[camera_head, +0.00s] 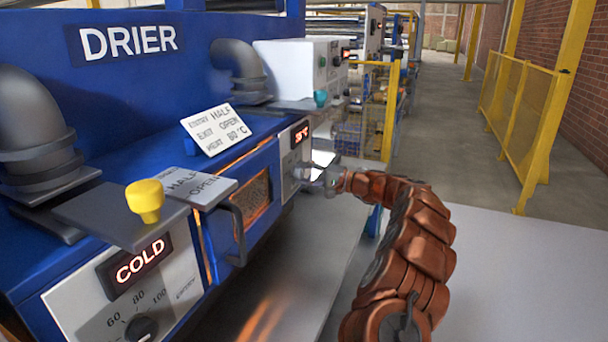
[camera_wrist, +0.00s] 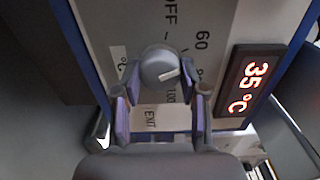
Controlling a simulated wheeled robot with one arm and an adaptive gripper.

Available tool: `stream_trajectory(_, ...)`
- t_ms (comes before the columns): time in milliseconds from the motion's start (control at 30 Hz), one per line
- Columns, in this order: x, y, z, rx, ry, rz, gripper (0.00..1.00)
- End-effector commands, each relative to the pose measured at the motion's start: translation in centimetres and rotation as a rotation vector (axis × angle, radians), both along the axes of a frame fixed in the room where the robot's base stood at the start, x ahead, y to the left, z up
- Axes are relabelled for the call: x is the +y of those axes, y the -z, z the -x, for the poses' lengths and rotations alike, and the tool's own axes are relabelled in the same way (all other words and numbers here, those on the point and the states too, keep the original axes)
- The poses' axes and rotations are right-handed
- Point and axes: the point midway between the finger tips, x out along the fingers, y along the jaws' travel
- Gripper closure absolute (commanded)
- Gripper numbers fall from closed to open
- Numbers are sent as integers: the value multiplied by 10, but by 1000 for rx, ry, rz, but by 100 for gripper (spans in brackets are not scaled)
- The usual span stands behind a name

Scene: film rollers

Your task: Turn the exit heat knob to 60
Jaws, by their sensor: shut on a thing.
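The exit heat knob (camera_wrist: 157,67) is a round grey knob with a short white mark, on a pale panel lettered OFF and 60 in the wrist view. An EXIT label (camera_wrist: 150,118) is beside it. My gripper (camera_wrist: 160,88) has its two purple-padded fingers on either side of the knob, shut on it. The exit display (camera_wrist: 248,80) reads 35 °C. In the head view my gripper (camera_head: 326,182) is at the exit panel (camera_head: 290,168) at the drier's far end, where the knob is hidden. I cannot tell exactly which setting the mark points to.
The near display (camera_head: 134,265) reads COLD, above a black knob (camera_head: 141,328). A yellow knob (camera_head: 146,200) and a handle (camera_head: 236,232) stick out.

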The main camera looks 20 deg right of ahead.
Motion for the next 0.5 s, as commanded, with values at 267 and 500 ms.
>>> stream_trajectory(267, 0, 2, 0, 1, 0, 1, 48)
stream_trajectory(500, 0, 1, 0, 0, 0, 1, 32)
